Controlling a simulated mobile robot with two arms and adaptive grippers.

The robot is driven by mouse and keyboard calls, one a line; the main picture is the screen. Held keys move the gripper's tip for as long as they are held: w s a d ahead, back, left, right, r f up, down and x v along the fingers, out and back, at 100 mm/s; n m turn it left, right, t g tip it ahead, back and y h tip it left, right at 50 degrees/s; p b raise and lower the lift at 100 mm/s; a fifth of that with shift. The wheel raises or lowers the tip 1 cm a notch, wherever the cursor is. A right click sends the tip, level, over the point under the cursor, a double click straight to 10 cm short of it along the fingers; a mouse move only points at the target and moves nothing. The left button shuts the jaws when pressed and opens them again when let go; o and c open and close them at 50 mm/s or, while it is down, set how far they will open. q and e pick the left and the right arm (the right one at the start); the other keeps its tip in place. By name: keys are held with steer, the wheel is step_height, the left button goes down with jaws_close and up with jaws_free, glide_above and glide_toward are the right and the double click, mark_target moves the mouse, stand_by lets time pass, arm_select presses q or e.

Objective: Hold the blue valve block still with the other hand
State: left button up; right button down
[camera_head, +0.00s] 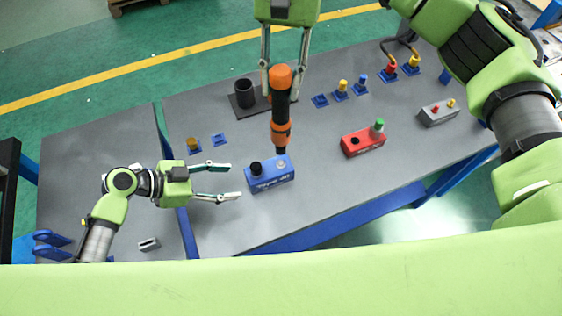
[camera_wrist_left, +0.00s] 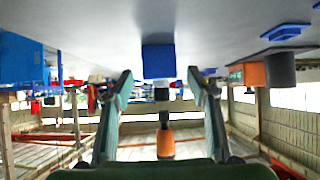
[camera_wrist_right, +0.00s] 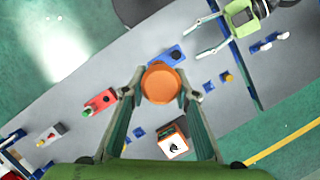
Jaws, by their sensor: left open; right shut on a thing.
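The blue valve block (camera_head: 272,180) sits on the grey table, with a black knob on its left top and a small silver fitting on its right. My left gripper (camera_head: 235,182) is open and empty, just left of the block, fingers pointing at it. In the left wrist view the block (camera_wrist_left: 158,62) appears ahead, between and beyond the open fingers. My right gripper (camera_head: 283,95) is shut on an orange and black driver tool (camera_head: 280,105), held upright. Its lower tip is over or at the block's right side; contact cannot be told. The right wrist view shows the tool's orange top (camera_wrist_right: 161,83).
A red block (camera_head: 362,145) with a green knob and a grey block (camera_head: 438,113) stand to the right. A black cylinder holder (camera_head: 244,95) is behind. Several small blue stands with coloured parts line the back. A small grey piece (camera_head: 149,244) lies at front left.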

arm_select(q)
steer(key=shift+x, duration=3.65)
steer(key=c, duration=1.2)
